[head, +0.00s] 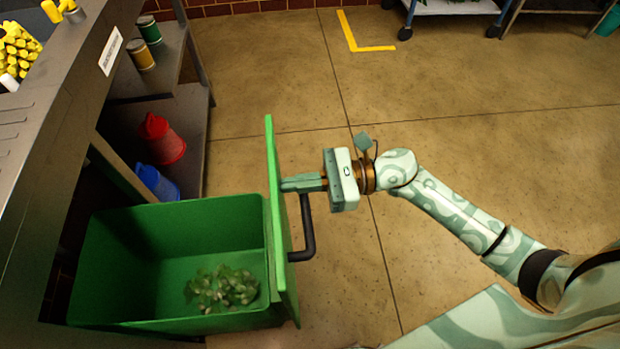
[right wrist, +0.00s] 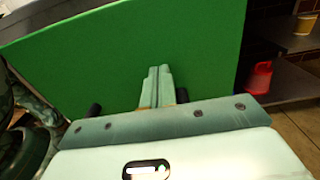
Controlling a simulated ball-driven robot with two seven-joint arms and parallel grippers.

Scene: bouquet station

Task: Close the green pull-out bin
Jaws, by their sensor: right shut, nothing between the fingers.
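The green pull-out bin (head: 180,235) stands pulled out from under the metal counter at the lower left of the head view, with green leaf scraps (head: 222,288) inside. Its tall green front panel (head: 278,220) faces right and carries a black bar handle (head: 307,232). My right gripper (head: 287,184) is shut and empty, with its fingertips at the outer face of the panel, near the handle. In the right wrist view the shut fingers (right wrist: 157,88) point at the green panel (right wrist: 120,60), with handle ends on both sides. Exact contact is hard to tell. My left gripper is not in view.
The metal counter (head: 60,130) runs along the left. Its shelves hold spools (head: 142,55), a red container (head: 162,140) and a blue one (head: 155,183). A cart (head: 455,8) stands at the back. The floor right of the bin is clear apart from my arm.

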